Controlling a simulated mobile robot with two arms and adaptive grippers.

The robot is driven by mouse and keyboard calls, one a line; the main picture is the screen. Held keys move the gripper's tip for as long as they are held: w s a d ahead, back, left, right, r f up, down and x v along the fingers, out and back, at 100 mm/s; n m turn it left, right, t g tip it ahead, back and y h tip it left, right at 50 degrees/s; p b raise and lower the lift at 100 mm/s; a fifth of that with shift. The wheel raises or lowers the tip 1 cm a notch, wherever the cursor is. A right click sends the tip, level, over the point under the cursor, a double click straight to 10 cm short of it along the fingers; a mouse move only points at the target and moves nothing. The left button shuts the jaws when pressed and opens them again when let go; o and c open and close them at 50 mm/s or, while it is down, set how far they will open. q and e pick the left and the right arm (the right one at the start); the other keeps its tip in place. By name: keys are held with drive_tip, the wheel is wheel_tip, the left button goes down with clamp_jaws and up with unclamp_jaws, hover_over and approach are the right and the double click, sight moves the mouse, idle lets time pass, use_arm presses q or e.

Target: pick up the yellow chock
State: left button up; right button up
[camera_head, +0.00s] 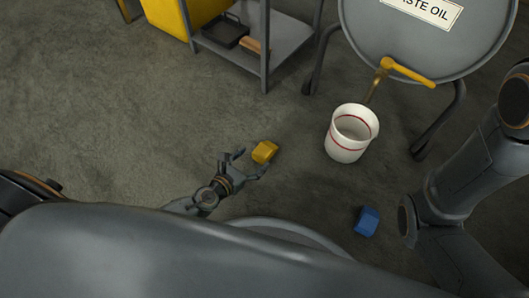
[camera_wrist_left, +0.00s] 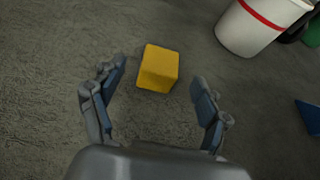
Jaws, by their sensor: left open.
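The yellow chock (camera_head: 264,152) lies on the grey floor, left of the white bucket, in the head view. In the left wrist view the yellow chock (camera_wrist_left: 158,68) shows as a small block just beyond the fingertips. My left gripper (camera_head: 247,161) is open and empty, with its fingers pointing at the chock. In the left wrist view the fingers of my left gripper (camera_wrist_left: 160,78) are spread wide, one on each side of the near space, with bare floor between them. My right arm shows at the right, but its gripper is out of view.
A white bucket (camera_head: 345,149) with red bands stands under the yellow tap (camera_head: 387,66) of the waste oil tank (camera_head: 420,38). A blue chock (camera_head: 367,221) lies on the floor at lower right. A grey shelf cart (camera_head: 285,62) stands at the back. The floor left of the yellow chock is clear.

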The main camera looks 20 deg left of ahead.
sight(260, 153)
use_arm(q)
drive_tip(key=b+x, duration=0.1)
drive_tip(key=x, duration=0.1)
drive_tip(key=b+x, duration=0.1)
drive_tip(key=x, duration=0.1)
drive_tip(key=shift+w+d+f, duration=0.15)
drive_tip(key=shift+f, duration=0.2)
drive_tip(key=shift+w+d+f, duration=0.1)
drive_tip(key=shift+w, duration=0.2)
drive_tip(key=c, duration=1.3)
drive_tip(key=shift+c, duration=0.2)
